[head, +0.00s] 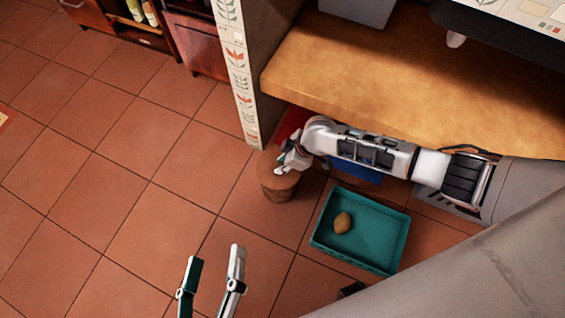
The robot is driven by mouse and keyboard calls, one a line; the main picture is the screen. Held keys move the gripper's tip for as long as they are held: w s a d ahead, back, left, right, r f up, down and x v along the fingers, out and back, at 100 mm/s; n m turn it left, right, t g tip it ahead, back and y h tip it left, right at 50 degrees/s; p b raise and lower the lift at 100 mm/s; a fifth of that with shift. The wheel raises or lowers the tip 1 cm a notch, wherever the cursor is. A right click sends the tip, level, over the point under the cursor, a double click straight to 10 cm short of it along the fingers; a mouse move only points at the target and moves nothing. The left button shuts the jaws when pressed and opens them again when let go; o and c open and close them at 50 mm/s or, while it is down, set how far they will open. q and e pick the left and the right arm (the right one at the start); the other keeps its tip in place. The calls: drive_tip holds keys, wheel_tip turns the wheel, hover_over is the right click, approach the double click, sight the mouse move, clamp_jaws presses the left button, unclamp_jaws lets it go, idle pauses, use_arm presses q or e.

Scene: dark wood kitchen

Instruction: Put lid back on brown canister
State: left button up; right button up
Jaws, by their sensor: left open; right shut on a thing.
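The brown canister (278,193) stands on the tiled floor near the foot of the tiled post. A round brown lid (270,172) is over its top, slightly wider than the body. I cannot tell whether the lid rests on the rim or is just above it. My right gripper (284,162) is shut on the lid at its upper right side, and its fingers partly hide it. My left gripper (213,262) is open and empty at the bottom, below and left of the canister, with its fingers pointing up.
A teal tray (327,247) with a brown potato-like item (342,222) lies right of the canister. A wooden counter (400,75) overhangs behind my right arm. The tiled post (239,75) stands just behind the canister. Floor to the left is clear.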

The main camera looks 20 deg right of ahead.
drive_tip(key=o, duration=1.5)
drive_tip(key=shift+c, duration=0.2)
drive_tip(key=shift+w+r+p, duration=0.1)
drive_tip(key=shift+r+p, duration=0.8)
drive_tip(key=shift+r, duration=0.35)
drive_tip(key=shift+r+p, duration=1.5)
drive_tip(key=shift+r, duration=0.75)
use_arm(q)
drive_tip(key=w+r+t, duration=0.1)
drive_tip(key=w+r, duration=0.2)
drive_tip(key=r, duration=0.6)
drive_tip(key=shift+m+t+h, duration=0.3)
drive_tip(key=shift+t, duration=0.1)
use_arm(e)
clamp_jaws()
